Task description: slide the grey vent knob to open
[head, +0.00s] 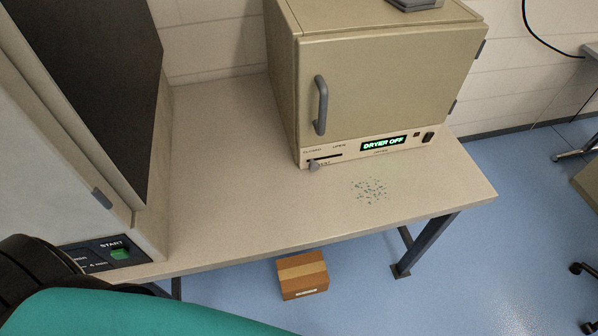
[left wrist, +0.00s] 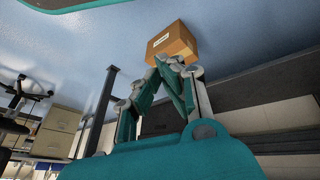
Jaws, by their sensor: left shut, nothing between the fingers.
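The grey vent knob (head: 314,167) sits at the left end of a dark slot low on the front panel of the beige dryer (head: 378,89). "CLOSED" is printed above the slot's left end and "OPEN" further right, so the knob is on the closed side. My left gripper (left wrist: 174,61) shows in the left wrist view with its fingers together and empty, well away from the knob. In the head view only my teal left arm shows at the bottom left. My right gripper is in neither view.
The dryer stands on a beige bench (head: 221,190); its display (head: 383,143) reads "DRYER OFF". Its door handle (head: 320,105) is above the knob. A machine with a green START button (head: 120,254) stands at left. A cardboard box (head: 303,275) lies on the floor.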

